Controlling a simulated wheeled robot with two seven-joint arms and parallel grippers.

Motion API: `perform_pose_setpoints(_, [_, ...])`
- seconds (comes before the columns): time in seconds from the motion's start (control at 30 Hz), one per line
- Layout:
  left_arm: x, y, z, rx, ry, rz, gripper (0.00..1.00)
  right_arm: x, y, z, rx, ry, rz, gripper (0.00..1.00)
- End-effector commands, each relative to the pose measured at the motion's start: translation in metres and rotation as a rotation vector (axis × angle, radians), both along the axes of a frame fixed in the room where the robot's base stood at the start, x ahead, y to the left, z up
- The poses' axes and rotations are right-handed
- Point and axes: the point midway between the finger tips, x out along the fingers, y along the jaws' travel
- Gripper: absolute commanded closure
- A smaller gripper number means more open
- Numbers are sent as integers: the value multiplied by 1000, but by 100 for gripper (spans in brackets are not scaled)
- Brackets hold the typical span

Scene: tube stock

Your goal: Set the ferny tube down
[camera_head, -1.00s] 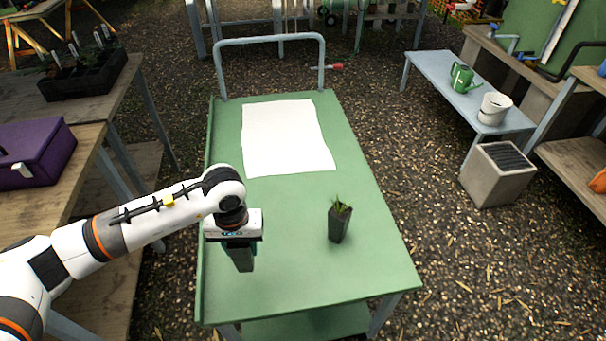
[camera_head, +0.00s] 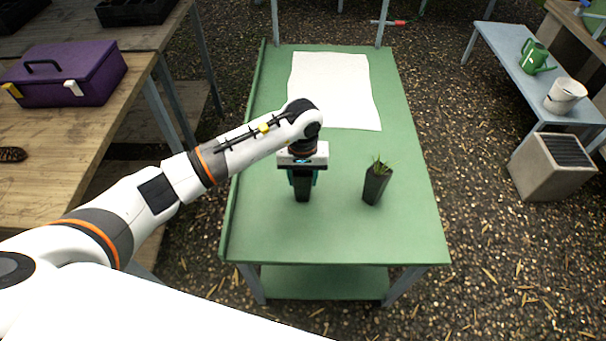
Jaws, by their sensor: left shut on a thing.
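My left gripper (camera_head: 302,178) points down over the front half of the green cart top (camera_head: 290,235). It is shut on a dark square plant tube (camera_head: 302,192). The gripper hides the top of this tube, so I cannot see its plant. The tube looks upright, with its foot at or just above the green top; I cannot tell if it touches. A second dark tube (camera_head: 376,187) with grassy green leaves stands to its right, apart from it. My right gripper is not in view.
A white sheet (camera_head: 335,90) lies on the back half of the cart top. A purple box (camera_head: 70,75) sits on the wooden bench at left. A bench with a green watering can (camera_head: 535,57) and white pot (camera_head: 565,95) stands at right. The cart's front strip is clear.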

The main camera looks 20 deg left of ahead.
Motion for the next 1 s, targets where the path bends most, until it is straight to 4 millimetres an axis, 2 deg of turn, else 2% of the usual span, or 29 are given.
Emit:
perform_pose_setpoints(0.37, [1, 0, -7, 1, -3, -1, 82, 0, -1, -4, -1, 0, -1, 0])
perform_pose_setpoints(0.4, [0, 0, -8, 1, -2, 0, 54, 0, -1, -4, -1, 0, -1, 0])
perform_pose_setpoints(0.53, [0, 0, -7, 1, -2, 0, 34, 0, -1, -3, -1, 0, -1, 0])
perform_pose_setpoints(0.87, [0, 0, -4, 0, -1, 0, 34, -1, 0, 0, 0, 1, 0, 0])
perform_pose_setpoints(1.0, [2, 0, 11, 0, -6, -1, 34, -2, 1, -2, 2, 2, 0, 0])
